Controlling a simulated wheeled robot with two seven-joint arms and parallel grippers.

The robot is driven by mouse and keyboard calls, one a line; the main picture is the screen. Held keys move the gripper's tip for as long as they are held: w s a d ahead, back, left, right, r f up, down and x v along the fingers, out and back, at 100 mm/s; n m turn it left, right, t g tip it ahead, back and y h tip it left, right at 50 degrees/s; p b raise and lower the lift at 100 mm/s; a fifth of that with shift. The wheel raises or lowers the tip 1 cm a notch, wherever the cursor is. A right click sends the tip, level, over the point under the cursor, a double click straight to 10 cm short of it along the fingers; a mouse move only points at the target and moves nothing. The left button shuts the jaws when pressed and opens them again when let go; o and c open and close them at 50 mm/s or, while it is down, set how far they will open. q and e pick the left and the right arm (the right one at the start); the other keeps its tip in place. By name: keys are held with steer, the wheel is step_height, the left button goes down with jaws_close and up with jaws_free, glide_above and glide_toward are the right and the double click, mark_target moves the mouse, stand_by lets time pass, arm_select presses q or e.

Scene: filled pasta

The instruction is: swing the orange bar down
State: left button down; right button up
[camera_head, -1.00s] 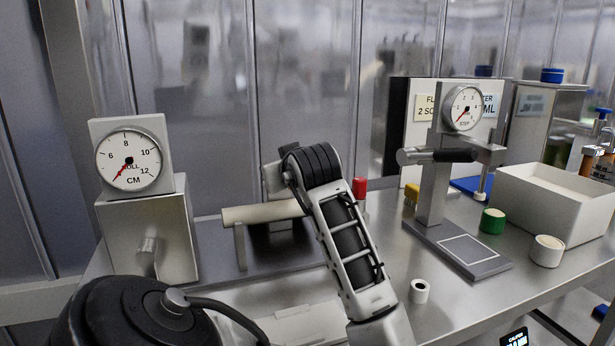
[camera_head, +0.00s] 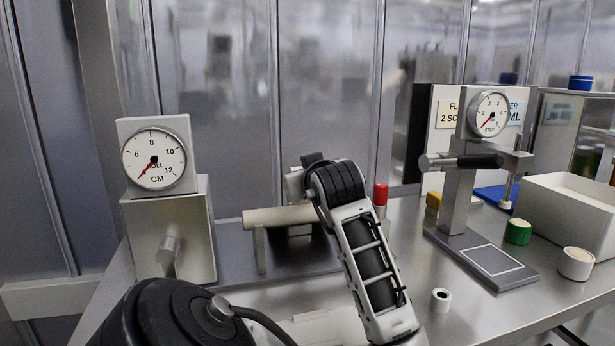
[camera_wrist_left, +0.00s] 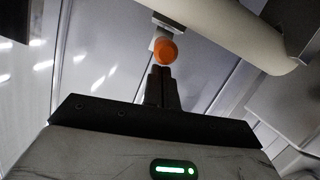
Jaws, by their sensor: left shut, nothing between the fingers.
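The orange bar (camera_wrist_left: 166,50) shows in the left wrist view as a round orange end below a pale bracket. My left gripper (camera_wrist_left: 162,76) is shut and empty, its fingertips just below the orange end in that picture; I cannot tell whether they touch it. In the head view my left arm stands in front of the roller machine, and the orange bar and the fingertips cannot be made out there. A cream roller (camera_head: 275,216) lies beside my arm; a cream cylinder (camera_wrist_left: 235,25) also shows in the left wrist view. My right gripper is not in view.
A dial box marked CM (camera_head: 157,155) with a small crank stands at the left. To the right are a red-topped piece (camera_head: 380,194), a dial stand marked STEP (camera_head: 459,200), a green cup (camera_head: 517,231), a white bin (camera_head: 560,218) and small white rolls (camera_head: 440,300).

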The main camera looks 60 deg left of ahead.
arm_select(q)
steer(key=s+d+r+p, duration=0.2)
steer(key=d+r, duration=0.4)
steer(key=d, duration=0.3)
steer(key=shift+s+r, duration=0.2)
steer(key=shift+s, duration=0.1)
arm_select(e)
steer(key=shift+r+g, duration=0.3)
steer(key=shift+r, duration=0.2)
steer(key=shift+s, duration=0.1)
